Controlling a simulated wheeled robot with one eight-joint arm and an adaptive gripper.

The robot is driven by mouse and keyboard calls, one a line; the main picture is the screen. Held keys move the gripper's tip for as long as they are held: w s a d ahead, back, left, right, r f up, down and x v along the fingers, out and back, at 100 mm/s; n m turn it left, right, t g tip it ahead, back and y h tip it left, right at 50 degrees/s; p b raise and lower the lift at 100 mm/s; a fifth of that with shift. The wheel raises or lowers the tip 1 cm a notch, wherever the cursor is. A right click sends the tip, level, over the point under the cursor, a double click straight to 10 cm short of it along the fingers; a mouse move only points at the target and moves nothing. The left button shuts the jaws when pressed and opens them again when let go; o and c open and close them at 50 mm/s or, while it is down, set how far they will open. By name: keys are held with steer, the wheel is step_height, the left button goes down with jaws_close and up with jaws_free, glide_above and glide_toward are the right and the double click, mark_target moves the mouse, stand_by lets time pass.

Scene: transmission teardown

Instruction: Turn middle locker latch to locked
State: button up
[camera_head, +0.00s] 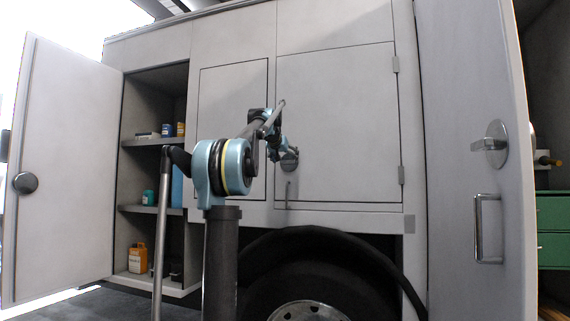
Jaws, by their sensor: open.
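The middle locker door (345,120) is a large pale grey panel, flat in its frame, above the wheel arch. Its latch (291,164) is a small round grey plate near the door's lower left edge, partly covered by my gripper. My gripper (284,150) is small and dark in this view, right at the latch and open. I cannot tell whether its fingers touch the latch handle, and the handle's angle is hidden. A thin vertical pull handle (287,194) shows just below the latch.
At left, an open door (62,170) exposes shelves (140,209) with bottles and small containers. At right, another open door (487,170) with a round latch and pull handle stands out towards me. A wheel (310,300) sits below. A narrower closed panel (232,90) adjoins the middle door.

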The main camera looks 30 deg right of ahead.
mark_target(284, 162)
steer(key=shift+x, duration=1)
steer(key=c, duration=1.1)
steer(key=shift+o, duration=0.2)
steer(key=n+g+h, duration=0.1)
steer(key=n, duration=0.2)
steer(key=n+g+h, duration=0.1)
steer(key=n+h, duration=0.1)
steer(key=n, duration=0.1)
steer(key=w+a+f+n+g+h, duration=0.1)
steer(key=n+h, duration=0.1)
steer(key=n, duration=0.2)
steer(key=shift+w, duration=0.1)
steer(key=shift+f+n+h, duration=0.15)
steer(key=shift+n+h, duration=0.3)
steer(key=shift+n, duration=0.45)
steer(key=shift+f+n+h, duration=0.15)
steer(key=shift+n+h, duration=0.3)
steer(key=shift+n, duration=0.45)
